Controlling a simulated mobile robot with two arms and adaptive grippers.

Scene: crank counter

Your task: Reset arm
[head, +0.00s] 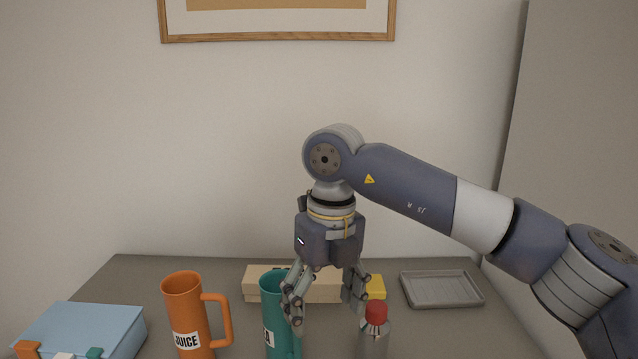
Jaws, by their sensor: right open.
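My right arm comes in from the right, and its right gripper (327,311) points down over the counter (420,335). Its fingers are spread apart with nothing between them that I can make out as held. The left finger overlaps the teal mug (278,330) in the picture. The right finger is just behind and above the red-capped grey bottle (375,330). Whether the fingers touch either one cannot be told. My left gripper is not in view.
An orange mug (190,315) labelled JUICE stands left of the teal mug. A light blue box (85,328) with coloured clips is at the far left. A long beige box (318,288) and a yellow block (376,287) lie behind the gripper. A grey tray (441,289) sits at the back right.

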